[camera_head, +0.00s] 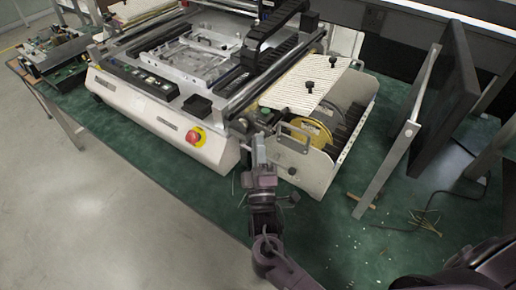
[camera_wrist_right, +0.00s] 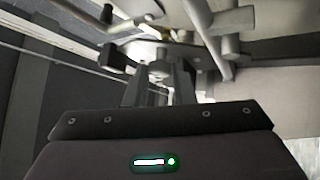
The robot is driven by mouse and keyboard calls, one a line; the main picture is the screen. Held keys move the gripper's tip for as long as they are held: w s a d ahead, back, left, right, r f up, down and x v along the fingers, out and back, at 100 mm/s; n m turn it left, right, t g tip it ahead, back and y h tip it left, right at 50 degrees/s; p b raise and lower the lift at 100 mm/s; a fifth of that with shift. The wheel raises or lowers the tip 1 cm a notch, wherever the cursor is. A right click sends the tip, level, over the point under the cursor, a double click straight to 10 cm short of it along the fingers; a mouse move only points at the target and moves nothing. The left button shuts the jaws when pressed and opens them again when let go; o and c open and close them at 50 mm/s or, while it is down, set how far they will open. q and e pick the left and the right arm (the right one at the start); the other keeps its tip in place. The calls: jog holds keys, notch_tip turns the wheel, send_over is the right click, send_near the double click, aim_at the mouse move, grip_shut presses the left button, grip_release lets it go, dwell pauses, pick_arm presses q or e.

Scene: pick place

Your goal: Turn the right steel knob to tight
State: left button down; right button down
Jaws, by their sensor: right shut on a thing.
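My right gripper (camera_head: 259,146) is at the front right corner of the white machine (camera_head: 155,115), between its front panel and the open side tray. In the right wrist view its two dark fingers (camera_wrist_right: 160,80) reach up under the machine's edge. They are shut on a small metal part (camera_wrist_right: 160,67), which appears to be the steel knob. The fingers hide most of it, and its turn position cannot be made out. In the head view the gripper covers this spot. My left gripper is not in view.
A red emergency button (camera_head: 194,136) is on the machine's front, left of my gripper. The side tray (camera_head: 305,172) with yellow reels is close on the right. Metal rods (camera_wrist_right: 225,45) crowd the fingers. A dark panel (camera_head: 450,100) stands farther right on the green mat (camera_head: 345,240).

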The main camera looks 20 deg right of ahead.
jog(key=c, duration=1.2)
grip_release()
jog(key=b+v, duration=0.1)
jog(key=v, duration=0.7)
jog(key=shift+b, duration=0.4)
jog(key=shift+f, duration=0.1)
